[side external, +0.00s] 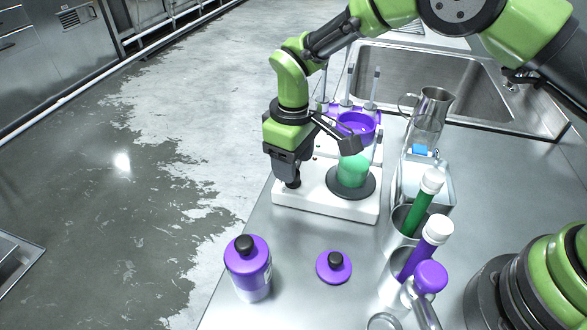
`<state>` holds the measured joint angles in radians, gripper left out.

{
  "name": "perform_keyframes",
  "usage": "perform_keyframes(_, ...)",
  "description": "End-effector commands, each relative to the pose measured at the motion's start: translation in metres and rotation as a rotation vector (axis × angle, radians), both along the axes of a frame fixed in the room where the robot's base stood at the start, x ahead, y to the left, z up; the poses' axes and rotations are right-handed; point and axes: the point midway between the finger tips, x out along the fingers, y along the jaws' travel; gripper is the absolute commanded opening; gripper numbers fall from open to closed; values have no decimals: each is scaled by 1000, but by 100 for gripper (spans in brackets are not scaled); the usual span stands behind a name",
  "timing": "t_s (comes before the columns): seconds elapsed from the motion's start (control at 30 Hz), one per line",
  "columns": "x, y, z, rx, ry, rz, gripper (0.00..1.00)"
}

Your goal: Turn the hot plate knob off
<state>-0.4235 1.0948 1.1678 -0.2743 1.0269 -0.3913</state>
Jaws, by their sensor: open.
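The white hot plate (326,206) stands on the steel bench, with a dark round heating disc (368,190) on its right part. A glass vessel of green liquid (353,170) stands on the disc. A black knob (293,184) shows at the left end of the hot plate's top. My gripper (287,173) points down right at the knob, with its jaws open. The jaws partly hide the knob, and I cannot tell whether they touch it. The knob's setting is not readable.
A purple bottle (248,270) and a purple lid (334,267) stand in front. Metal cups holding white-capped green (419,203) and purple (417,257) tubes stand to the right. A purple bowl (357,124), a steel pitcher (430,108) and a sink (470,83) are behind.

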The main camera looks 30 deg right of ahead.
Motion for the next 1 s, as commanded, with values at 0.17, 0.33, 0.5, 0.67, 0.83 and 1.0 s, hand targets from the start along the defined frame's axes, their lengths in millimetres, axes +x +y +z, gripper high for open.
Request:
perform_keyframes(0.17,1,0,38,2,-6,1,52)
perform_keyframes(0.33,0,0,61,0,-2,1,52)
perform_keyframes(0.5,0,0,68,-1,-1,1,52)
perform_keyframes(0.67,0,0,68,-1,-1,0,52)
perform_keyframes(0.83,0,0,68,-1,-1,0,52)
perform_keyframes(1.0,-1,-4,80,10,-13,-20,52)
